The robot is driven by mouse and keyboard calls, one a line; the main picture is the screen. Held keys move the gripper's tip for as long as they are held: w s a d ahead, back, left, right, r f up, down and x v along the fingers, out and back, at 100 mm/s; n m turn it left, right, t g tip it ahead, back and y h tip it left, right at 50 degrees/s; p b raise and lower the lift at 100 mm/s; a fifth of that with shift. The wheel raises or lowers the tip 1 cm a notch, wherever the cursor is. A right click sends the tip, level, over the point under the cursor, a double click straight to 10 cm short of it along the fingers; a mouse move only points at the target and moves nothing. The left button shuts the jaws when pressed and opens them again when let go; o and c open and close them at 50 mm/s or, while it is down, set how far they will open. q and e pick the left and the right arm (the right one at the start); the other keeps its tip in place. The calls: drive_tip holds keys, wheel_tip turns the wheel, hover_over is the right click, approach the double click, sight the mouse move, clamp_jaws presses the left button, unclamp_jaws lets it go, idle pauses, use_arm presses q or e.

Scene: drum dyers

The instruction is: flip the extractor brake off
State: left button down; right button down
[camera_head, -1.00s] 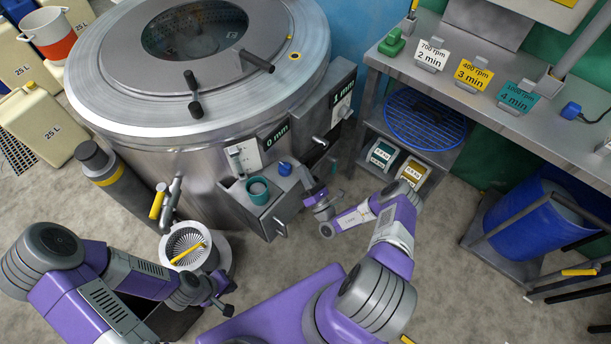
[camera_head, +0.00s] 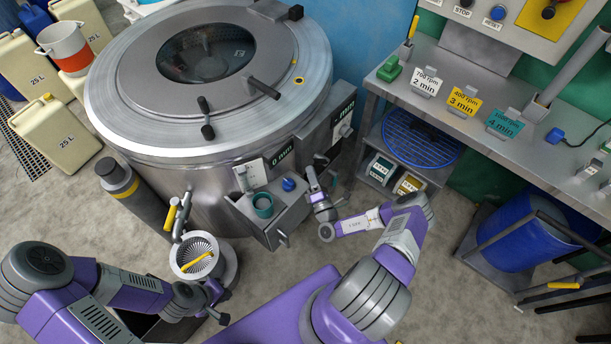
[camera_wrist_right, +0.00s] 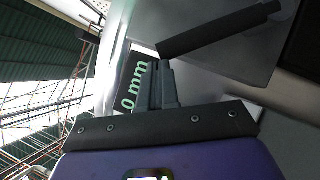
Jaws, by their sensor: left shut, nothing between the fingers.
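The extractor is the large round steel drum machine (camera_head: 205,140) with a dark window in its lid. I cannot tell for sure which of its levers is the brake. My right gripper (camera_head: 312,175) is at the right of its front control box, and its fingers look shut and empty. In the right wrist view the fingers (camera_wrist_right: 158,85) stand close together before a green "0 mm" display (camera_wrist_right: 134,86). A black bar-shaped handle (camera_wrist_right: 220,30) is just beyond them, apart as far as I see. My left gripper (camera_head: 222,308) is shut and empty, low beside the small ribbed bowl.
A ribbed bowl (camera_head: 196,255) with a yellow piece stands at the drum's lower left. A steel bench (camera_head: 450,115) with rpm signs is at the right. Bare floor lies between.

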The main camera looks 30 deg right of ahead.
drive_tip(key=w+d+r+m+g+p, duration=0.3)
drive_tip(key=d+r+m+p, duration=0.3)
drive_tip(key=d+p, duration=0.2)
drive_tip(key=shift+d+m+g, duration=0.4)
drive_tip(key=shift+g, duration=0.1)
